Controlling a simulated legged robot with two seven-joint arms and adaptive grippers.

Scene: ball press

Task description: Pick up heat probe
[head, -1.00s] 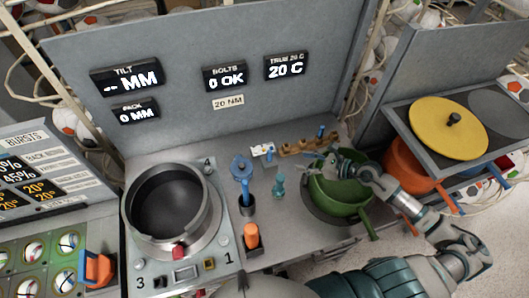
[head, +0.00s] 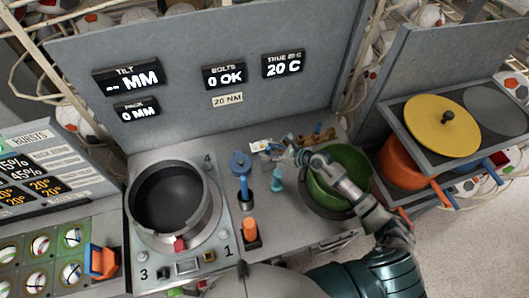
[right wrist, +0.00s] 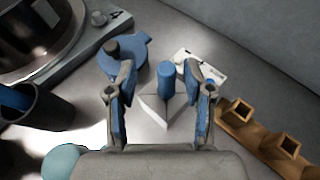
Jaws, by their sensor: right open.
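A short upright blue cylinder (right wrist: 165,82), which looks like the heat probe's handle, stands in a small pale grey block (right wrist: 160,110) in the right wrist view. My right gripper (right wrist: 161,92) is open, with one finger to each side of the cylinder in the picture. I see no contact, and the depth between them is hard to judge. In the head view my right gripper (head: 284,151) is above the back of the bench, and the cylinder is too small to make out surely. My left gripper is not in view.
A wooden rack with square sockets (right wrist: 262,137) is close on the right. A teal piece (head: 277,180), an orange-handled tool (head: 249,228) and a green pot (head: 352,163) are near my arm.

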